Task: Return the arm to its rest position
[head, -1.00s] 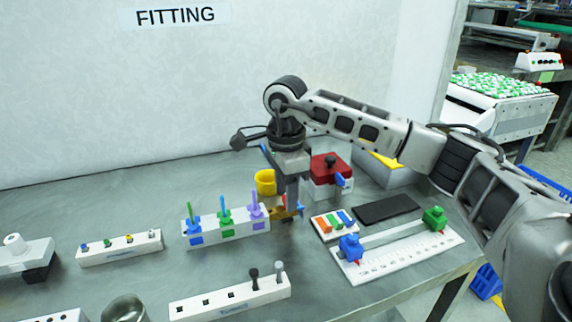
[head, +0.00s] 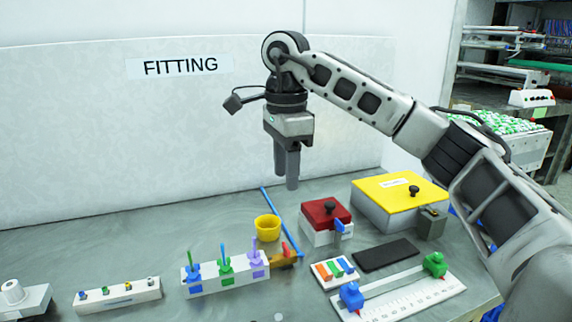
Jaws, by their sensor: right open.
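My right arm reaches in from the right, and its gripper (head: 286,184) points straight down with its two dark fingers parted. Nothing shows between the fingers. It hangs in the air above the back of the table, in front of the white wall, clear of the objects. In the picture it is above the yellow cup (head: 268,228) and the thin blue rod (head: 280,220). My left gripper is not in view.
A white ruled rail (head: 410,296) lies front right. The table's back left is clear.

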